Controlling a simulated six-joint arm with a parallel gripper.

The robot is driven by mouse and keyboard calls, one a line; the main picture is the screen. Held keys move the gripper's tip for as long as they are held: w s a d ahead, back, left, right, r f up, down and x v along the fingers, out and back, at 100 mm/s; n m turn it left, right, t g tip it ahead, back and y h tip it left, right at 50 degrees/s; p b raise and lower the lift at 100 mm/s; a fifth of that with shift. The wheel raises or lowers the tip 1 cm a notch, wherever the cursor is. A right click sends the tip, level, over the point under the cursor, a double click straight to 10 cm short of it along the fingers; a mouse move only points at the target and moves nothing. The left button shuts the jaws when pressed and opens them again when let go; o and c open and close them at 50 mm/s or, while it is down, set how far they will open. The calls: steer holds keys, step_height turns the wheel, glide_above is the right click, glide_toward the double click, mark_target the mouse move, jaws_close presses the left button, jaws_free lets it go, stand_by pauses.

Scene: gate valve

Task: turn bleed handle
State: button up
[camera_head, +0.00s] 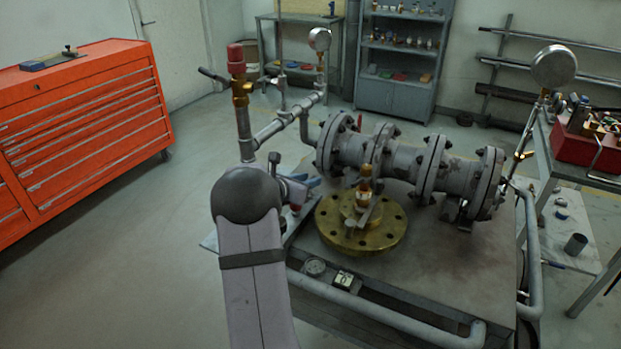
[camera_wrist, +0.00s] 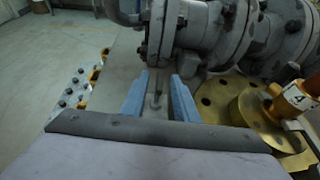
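My gripper (camera_head: 303,187) is beside the left end of the flanged pipe assembly, left of and a little behind the brass flange. In the wrist view its two blue fingers (camera_wrist: 159,98) are apart, so it is open. A narrow grey part (camera_wrist: 156,100) shows in the gap between the fingers; I cannot tell whether it is the bleed handle or whether a finger touches it. In the head view my arm hides part of this area. A dark lever (camera_head: 213,76) sticks out left of the red-capped brass valve (camera_head: 240,85). A small brass fitting (camera_head: 523,155) is on the right.
The grey flanged pipe (camera_head: 400,155) lies close to the gripper. The round brass flange (camera_head: 345,236) with bolt holes lies in front of it on the bench (camera_head: 450,275). A pipe rail (camera_head: 385,318) runs along the bench front. An orange tool cabinet (camera_head: 80,130) stands left.

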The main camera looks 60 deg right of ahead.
steer(key=shift+x, duration=0.9)
jaws_close()
steer(key=shift+r+p, duration=0.1)
steer(key=shift+p, duration=0.25)
steer(key=shift+w+r+m+g+p, duration=0.1)
steer(key=shift+r+m+g+p, duration=0.05)
steer(key=shift+m+g+p, duration=0.25)
steer(key=shift+f+m+g+p, duration=0.2)
steer(key=shift+m+g+p, duration=0.1)
steer(key=shift+m+g, duration=0.15)
